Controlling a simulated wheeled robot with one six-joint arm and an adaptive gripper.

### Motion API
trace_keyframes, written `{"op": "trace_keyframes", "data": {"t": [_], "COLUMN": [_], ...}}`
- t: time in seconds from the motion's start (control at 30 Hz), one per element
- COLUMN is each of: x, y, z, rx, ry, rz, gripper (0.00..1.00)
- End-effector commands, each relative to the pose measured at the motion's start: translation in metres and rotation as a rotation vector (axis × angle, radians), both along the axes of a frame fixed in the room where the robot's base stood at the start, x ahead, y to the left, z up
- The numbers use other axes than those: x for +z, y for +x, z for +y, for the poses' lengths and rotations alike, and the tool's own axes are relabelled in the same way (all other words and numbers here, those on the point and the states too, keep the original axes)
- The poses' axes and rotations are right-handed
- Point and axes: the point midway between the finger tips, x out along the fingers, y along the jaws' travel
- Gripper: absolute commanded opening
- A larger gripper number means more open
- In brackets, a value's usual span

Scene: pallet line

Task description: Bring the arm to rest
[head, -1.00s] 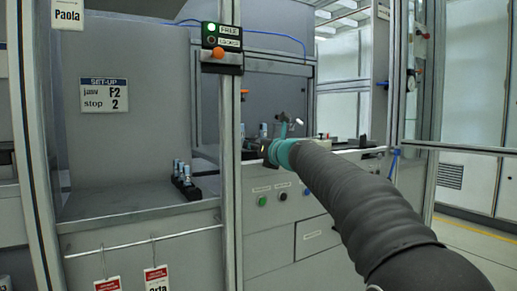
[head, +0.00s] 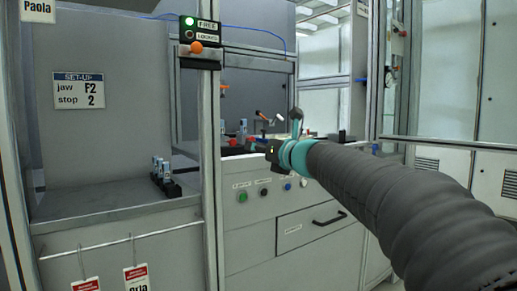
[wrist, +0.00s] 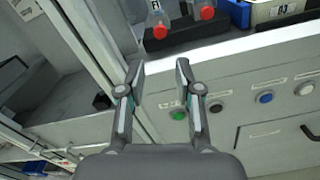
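My arm (head: 400,200), in a grey ribbed sleeve with a teal ring near its end, reaches from the lower right toward the cabinet bench. My gripper (head: 283,122) is small in the head view, in front of the bench top. In the wrist view my gripper (wrist: 160,78) has its two fingers spread apart with nothing between them. Behind the fingers are the bench's front edge and its button panel. The gripper looks clear of the bench, though the exact distance cannot be told.
A green button (head: 242,196) and a drawer handle (head: 330,219) are on the bench front. A frame post (head: 210,170) with a lit FREE sign (head: 207,24) stands left of the arm. A black holder (head: 168,187) sits on the left shelf.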

Motion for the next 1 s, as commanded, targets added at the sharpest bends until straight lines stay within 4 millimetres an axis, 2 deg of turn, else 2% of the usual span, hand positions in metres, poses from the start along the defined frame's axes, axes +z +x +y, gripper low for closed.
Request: {"op": "trace_keyframes", "data": {"t": [0.37, 0.47, 0.57, 0.67, 0.7, 0.77, 0.87, 1.0], "x": [0.000, 0.000, -0.010, -0.052, -0.071, -0.097, -0.137, -0.188], "y": [-0.001, -0.001, -0.004, -0.009, -0.013, -0.025, -0.054, -0.111], "z": [-0.001, 0.001, 0.005, 0.010, 0.011, 0.011, 0.007, -0.009], "rx": [-0.001, 0.006, 0.035, 0.103, 0.140, 0.207, 0.343, 0.599], "ry": [-0.019, -0.095, -0.280, -0.557, -0.672, -0.847, -1.137, -1.523], "rz": [-0.013, -0.063, -0.154, -0.233, -0.264, -0.319, -0.419, -0.578], "gripper": [0.35, 0.35, 0.35, 0.35, 0.35, 0.35, 0.35, 0.35]}}
